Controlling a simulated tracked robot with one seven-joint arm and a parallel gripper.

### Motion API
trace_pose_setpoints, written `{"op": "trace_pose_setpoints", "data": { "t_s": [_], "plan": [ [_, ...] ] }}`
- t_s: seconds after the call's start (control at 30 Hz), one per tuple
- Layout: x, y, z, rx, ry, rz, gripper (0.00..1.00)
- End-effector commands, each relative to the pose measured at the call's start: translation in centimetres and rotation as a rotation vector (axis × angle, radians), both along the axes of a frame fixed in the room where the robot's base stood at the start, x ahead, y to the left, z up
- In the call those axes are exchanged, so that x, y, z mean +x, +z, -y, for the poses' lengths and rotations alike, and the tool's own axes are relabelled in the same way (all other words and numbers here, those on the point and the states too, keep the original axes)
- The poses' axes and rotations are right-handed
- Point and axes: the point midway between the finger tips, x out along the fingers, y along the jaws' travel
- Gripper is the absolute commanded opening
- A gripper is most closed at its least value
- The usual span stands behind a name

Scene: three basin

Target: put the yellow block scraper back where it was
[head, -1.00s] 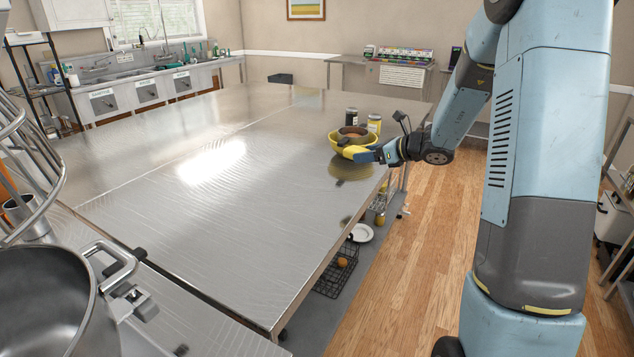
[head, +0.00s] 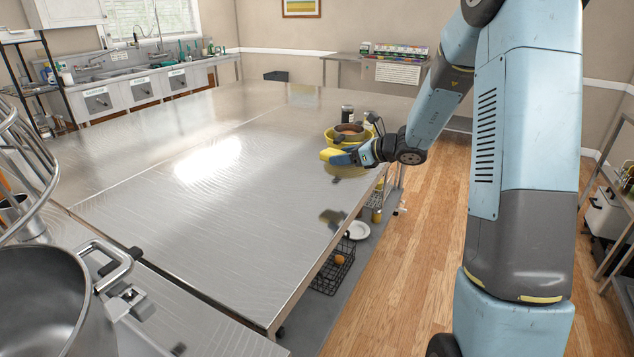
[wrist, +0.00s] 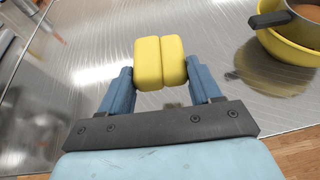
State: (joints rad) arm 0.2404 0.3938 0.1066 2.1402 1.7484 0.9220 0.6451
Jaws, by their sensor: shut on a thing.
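The yellow block scraper (wrist: 160,62) is between the fingers of my gripper (wrist: 160,90) in the wrist view. It looks like a rounded yellow block with a groove down its middle. In the head view my gripper (head: 354,156) holds the yellow scraper (head: 335,157) above the steel table, in front of and left of the yellow bowl. My gripper is shut on it.
A yellow bowl (head: 333,135) with a brown-filled pan in it stands close by; it also shows in the wrist view (wrist: 290,45). The steel table (head: 200,220) is clear to the left.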

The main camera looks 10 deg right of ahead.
Motion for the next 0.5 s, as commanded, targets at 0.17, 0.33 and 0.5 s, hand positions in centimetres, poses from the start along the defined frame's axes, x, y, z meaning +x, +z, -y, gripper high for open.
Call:
{"op": "trace_pose_setpoints", "data": {
  "t_s": [0.17,0.33,0.5],
  "plan": [
    [1.0,-2.1,-3.3,0.002,0.002,-0.005,0.22],
    [1.7,-4.7,-5.2,0.000,0.002,-0.004,0.22],
    [2.1,-6.0,-6.3,0.001,0.001,-0.001,0.22]
  ]
}}
